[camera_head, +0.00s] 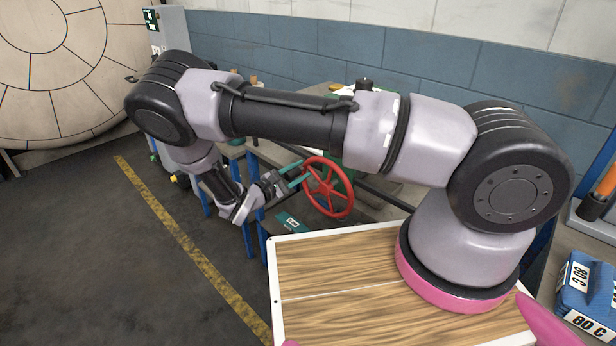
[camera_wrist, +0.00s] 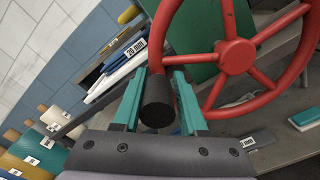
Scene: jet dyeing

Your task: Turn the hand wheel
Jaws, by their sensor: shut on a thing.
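The red hand wheel (camera_head: 346,199) stands upright in front of the bench, in the middle of the head view. In the wrist view the wheel (camera_wrist: 238,57) fills the upper right, with its hub, spokes and curved rim. My gripper (camera_head: 296,172) reaches the wheel's left side from the left. In the wrist view my gripper's teal fingers (camera_wrist: 155,85) stand on either side of the rim's left part and a dark round knob (camera_wrist: 158,102) in front of it. The gripper is shut on the wheel there; the exact contact faces are partly hidden.
A bench with blue legs (camera_head: 262,243) stands behind and below the wheel. Labelled items (camera_wrist: 118,58) and cylinders lie at the left in the wrist view. A blue packet (camera_head: 588,290) marked 80 C lies at the right. Open floor (camera_head: 90,250) is at the left.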

